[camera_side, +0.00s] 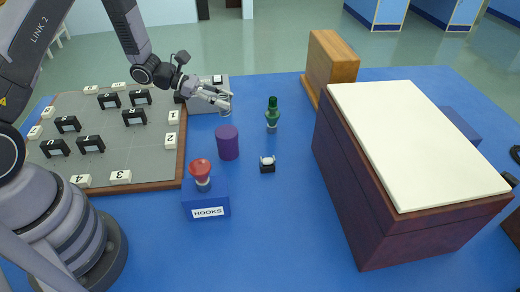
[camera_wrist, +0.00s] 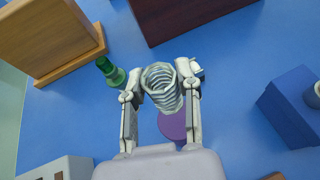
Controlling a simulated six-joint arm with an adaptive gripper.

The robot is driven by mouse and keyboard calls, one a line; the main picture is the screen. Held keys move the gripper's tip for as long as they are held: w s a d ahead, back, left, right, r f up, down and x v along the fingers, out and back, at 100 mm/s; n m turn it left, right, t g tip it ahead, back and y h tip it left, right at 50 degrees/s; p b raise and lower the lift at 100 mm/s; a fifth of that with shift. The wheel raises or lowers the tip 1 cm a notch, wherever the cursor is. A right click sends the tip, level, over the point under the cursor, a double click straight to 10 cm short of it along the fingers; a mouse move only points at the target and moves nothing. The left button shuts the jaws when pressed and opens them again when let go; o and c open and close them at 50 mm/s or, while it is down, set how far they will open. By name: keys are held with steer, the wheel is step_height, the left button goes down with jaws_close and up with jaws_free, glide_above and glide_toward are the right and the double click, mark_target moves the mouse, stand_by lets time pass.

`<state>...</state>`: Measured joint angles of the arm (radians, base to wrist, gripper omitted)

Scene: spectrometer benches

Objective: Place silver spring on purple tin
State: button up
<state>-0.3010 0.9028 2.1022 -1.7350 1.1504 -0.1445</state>
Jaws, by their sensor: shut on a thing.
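The silver spring (camera_wrist: 162,86) is a ribbed metallic coil between my gripper's fingers (camera_wrist: 162,92) in the wrist view. My gripper (camera_side: 226,103) is shut on it, above the blue table in the side view. The purple tin (camera_side: 228,142) stands upright on the table, below my gripper in the side picture. In the wrist view the tin (camera_wrist: 173,126) shows beneath the spring, partly hidden by the spring and the fingers. The spring appears above the tin and apart from it, though the exact gap is hard to tell.
A green bottle (camera_side: 272,116) and a small black-and-white item (camera_side: 267,164) stand near the tin. A blue HOOKS box (camera_side: 206,197) with a red-topped object (camera_side: 201,172) is in front. A large dark box (camera_side: 345,190) stands right, a wooden block (camera_side: 331,65) behind.

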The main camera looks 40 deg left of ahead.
step_height(320, 180, down, 6)
steer(key=shift+r, duration=0.15)
stand_by(0.3)
steer(key=o, duration=0.9)
steer(key=shift+o, duration=0.2)
